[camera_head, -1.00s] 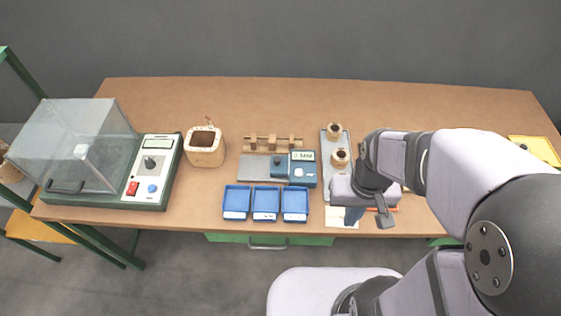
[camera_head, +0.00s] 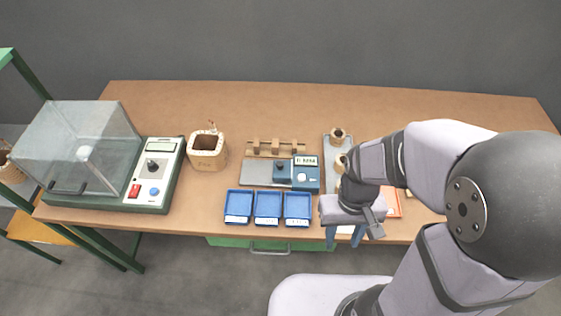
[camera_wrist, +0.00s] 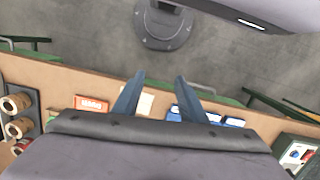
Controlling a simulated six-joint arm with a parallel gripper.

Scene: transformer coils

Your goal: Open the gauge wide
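The gauge is a blue unit (camera_head: 306,178) with a small lit display, joined to a grey plate (camera_head: 256,173) on its left. A dark blue block (camera_head: 283,169) sits between them. The display digits are too small to read surely. My gripper (camera_head: 344,240) is to the right of the gauge and nearer the table's front edge, apart from it. Its two blue fingers are spread with nothing between them. They also show spread in the wrist view (camera_wrist: 160,77), where I cannot make out the gauge.
Three blue trays (camera_head: 267,192) lie in front of the gauge. A wooden rack (camera_head: 276,147) stands behind it. A grey tray with coils (camera_head: 338,135) is at its right, partly hidden by my arm. A tester with a clear cover (camera_head: 157,173) stands at left. An orange card (camera_wrist: 91,104) lies near the front edge.

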